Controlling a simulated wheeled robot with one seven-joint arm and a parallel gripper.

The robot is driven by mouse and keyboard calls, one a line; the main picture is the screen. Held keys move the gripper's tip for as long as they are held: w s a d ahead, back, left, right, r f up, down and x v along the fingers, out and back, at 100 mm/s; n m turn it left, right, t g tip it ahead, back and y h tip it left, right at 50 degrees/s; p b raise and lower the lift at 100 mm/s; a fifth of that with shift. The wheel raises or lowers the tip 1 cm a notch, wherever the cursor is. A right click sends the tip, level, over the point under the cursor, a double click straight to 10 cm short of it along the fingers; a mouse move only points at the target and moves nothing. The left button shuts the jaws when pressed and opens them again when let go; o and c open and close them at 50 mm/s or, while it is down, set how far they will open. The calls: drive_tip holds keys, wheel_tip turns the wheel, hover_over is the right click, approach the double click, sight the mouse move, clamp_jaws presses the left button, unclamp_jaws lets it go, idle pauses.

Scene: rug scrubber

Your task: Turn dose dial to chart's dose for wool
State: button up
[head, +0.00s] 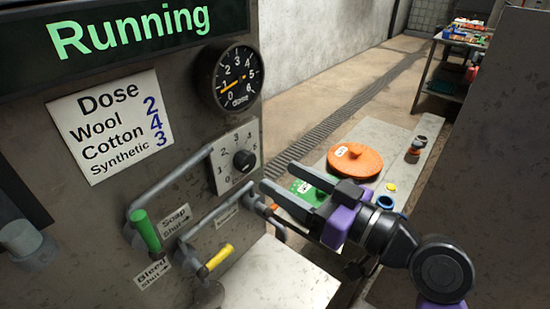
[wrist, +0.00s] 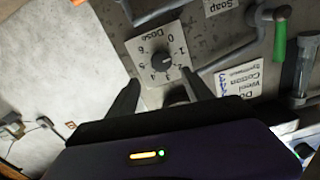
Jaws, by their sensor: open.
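The dose dial is a black knob (head: 243,160) on a pale numbered plate on the machine's front. In the wrist view the knob (wrist: 163,62) appears upside down between my fingertips' directions, with numbers around it; its pointer is too small to read surely. The dose chart (head: 110,125) lists Wool 2, Cotton 4, Synthetic 3. A round gauge (head: 230,77) above the dial has its orange needle near 1. My gripper (head: 280,178) is open and empty, to the right of the dial and apart from it; its fingers also show in the wrist view (wrist: 160,84).
A bench (head: 385,140) with an orange disc (head: 355,162) stands behind my gripper. A "Running" display (head: 130,35) is above.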

sight(250, 164)
drive_tip(key=shift+n, duration=0.3)
drive_tip(key=x, duration=0.2)
drive_tip(key=p+x, duration=0.1)
drive_tip(key=x, duration=0.4)
drive_tip(key=shift+a+f, duration=0.3)
drive_tip(key=shift+a, duration=0.15)
drive_tip(key=shift+p, duration=0.3)
clamp_jaws()
